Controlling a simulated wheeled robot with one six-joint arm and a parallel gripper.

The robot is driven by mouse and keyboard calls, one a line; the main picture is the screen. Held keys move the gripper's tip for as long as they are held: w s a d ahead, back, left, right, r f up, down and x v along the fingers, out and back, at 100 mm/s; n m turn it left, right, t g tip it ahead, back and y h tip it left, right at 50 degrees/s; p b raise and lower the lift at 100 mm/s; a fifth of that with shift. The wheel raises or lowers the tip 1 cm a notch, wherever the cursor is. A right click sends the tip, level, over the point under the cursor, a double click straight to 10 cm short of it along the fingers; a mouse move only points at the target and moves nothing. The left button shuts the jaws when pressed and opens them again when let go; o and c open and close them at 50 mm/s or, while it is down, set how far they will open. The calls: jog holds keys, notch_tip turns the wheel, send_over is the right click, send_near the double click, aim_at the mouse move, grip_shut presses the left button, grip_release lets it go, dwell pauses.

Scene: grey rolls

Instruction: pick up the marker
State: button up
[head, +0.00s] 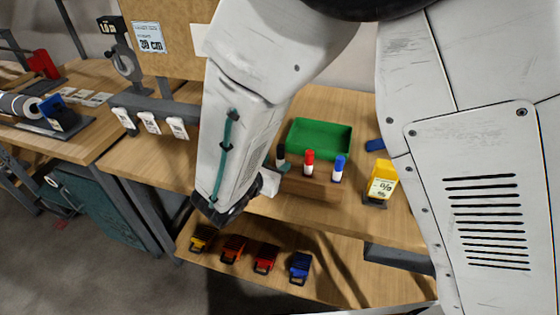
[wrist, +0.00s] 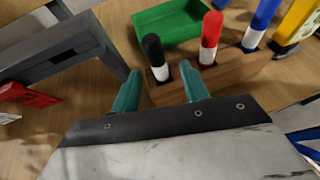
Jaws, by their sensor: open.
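Three upright markers stand in a wooden block (head: 312,188): a black one (head: 280,152), a red one (head: 309,162) and a blue one (head: 338,169). In the wrist view the black marker (wrist: 160,70) is closest to my gripper (wrist: 159,82). The gripper's two teal fingers are apart with nothing held. The black marker appears between and just beyond the fingertips; I cannot tell whether they touch it. The red marker (wrist: 209,45) stands to the right of the right finger, and the blue one (wrist: 257,28) farther right. In the head view my arm hides most of the gripper.
A green tray (head: 345,147) lies behind the block. A yellow device (head: 381,182) stands to the right. White tags (head: 151,123) hang on a grey rail at left. Several coloured clips (head: 265,258) lie on the lower shelf. A grey frame (wrist: 60,55) stands left of my fingers.

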jog(key=x, duration=0.5)
jog(key=shift+w+a+f, duration=0.1)
jog(key=shift+f, duration=0.4)
jog(key=shift+c, duration=0.4)
grip_shut()
jog(key=shift+r, duration=0.1)
notch_tip(320, 180, up, 10)
jog(key=shift+f, duration=0.1)
notch_tip(320, 180, up, 7)
send_over(278, 162)
jog(key=w, duration=0.1)
jog(key=shift+d, duration=0.35)
